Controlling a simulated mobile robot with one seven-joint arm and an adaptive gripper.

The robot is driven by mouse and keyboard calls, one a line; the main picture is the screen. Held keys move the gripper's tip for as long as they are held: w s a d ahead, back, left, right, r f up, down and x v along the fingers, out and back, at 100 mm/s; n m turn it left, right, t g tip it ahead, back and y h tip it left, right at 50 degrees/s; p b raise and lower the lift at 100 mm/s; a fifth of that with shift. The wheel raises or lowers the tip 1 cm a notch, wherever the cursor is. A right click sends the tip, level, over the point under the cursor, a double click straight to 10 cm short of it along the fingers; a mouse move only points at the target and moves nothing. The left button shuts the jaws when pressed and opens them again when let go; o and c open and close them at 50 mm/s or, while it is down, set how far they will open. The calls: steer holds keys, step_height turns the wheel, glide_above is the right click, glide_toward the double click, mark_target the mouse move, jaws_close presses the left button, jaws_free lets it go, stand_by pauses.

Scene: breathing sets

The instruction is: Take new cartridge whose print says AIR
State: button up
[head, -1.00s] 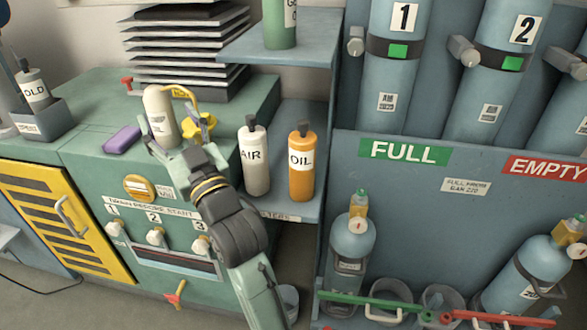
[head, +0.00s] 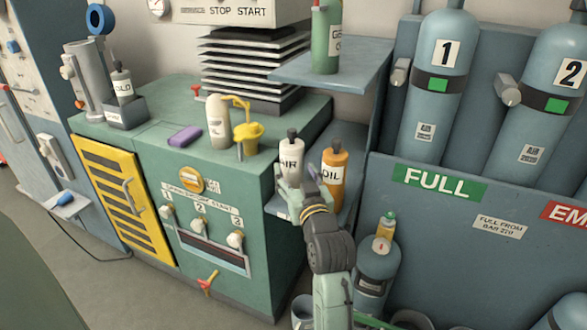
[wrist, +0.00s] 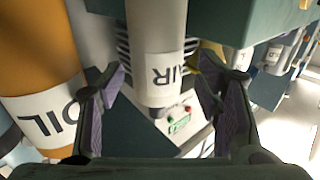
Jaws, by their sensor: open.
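The new cartridge printed AIR (head: 291,153) is a white cylinder with a dark cap, standing on the lower shelf (head: 357,195) right of the green cabinet. In the wrist view the AIR cartridge (wrist: 157,50) lies ahead between the finger lines, its print upside down. My gripper (head: 297,190) is in front of it in the head view and hides its lower part. In the wrist view my gripper (wrist: 165,90) is open, with purple-padded fingers apart and nothing clearly held. The orange OIL cartridge (head: 333,175) stands close on its right; it also shows in the wrist view (wrist: 38,70).
An upper shelf (head: 330,75) with a green bottle (head: 326,38) overhangs the cartridges. The FULL bottle rack (head: 440,200) stands at the right.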

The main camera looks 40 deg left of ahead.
mark_target(295, 168)
steer(key=p+x, duration=0.1)
steer(key=x, duration=0.4)
steer(key=shift+w+a+f, duration=0.15)
steer(key=shift+w, duration=0.2)
steer(key=c, duration=1.2)
